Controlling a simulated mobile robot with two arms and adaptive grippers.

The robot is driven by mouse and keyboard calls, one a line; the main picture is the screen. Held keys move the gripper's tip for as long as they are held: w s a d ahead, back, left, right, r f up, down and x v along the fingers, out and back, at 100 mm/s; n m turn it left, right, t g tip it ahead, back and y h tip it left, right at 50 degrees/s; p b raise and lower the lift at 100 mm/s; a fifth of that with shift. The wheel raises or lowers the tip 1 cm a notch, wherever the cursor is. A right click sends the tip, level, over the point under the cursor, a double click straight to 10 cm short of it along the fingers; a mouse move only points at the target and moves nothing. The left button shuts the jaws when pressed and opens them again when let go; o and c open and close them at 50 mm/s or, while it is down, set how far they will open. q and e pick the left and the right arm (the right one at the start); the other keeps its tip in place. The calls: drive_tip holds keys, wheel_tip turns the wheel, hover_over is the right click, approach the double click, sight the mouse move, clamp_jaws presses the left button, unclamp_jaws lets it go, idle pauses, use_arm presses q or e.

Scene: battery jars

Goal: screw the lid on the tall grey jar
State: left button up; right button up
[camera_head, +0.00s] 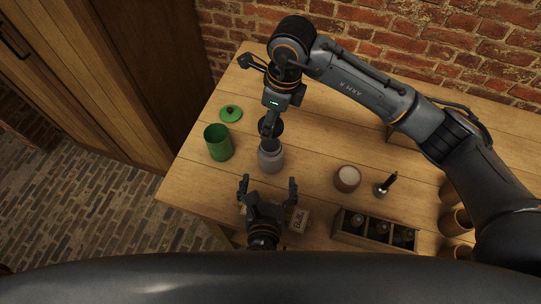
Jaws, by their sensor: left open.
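The tall grey jar (270,161) stands upright on the wooden table, left of the middle. My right gripper (269,127) reaches down over its top from behind. A dark round shape, possibly the lid, shows around these fingers just above the jar. The fingers and arm overlap it, so I cannot tell whether they are closed on it or whether it touches the jar. My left gripper (268,190) is in front of the jar, its two fingers spread wide and empty, apart from the jar.
A green open jar (218,142) stands at the left, its green lid (230,113) behind it. A pale-topped round container (347,178), a small dark upright object (385,184) and a wooden crate (372,243) with several jars are at the right. A small labelled box (299,220) is near my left gripper.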

sight(271, 147)
use_arm(q)
drive_tip(key=shift+s+a+f, duration=0.1)
drive_tip(key=shift+s+f, duration=0.1)
drive_tip(key=shift+f, duration=0.15)
drive_tip(key=x, duration=1.2)
drive_tip(key=shift+a+f, duration=0.1)
drive_tip(key=c, duration=1.8)
use_arm(e)
drive_tip(key=shift+f, duration=2.55)
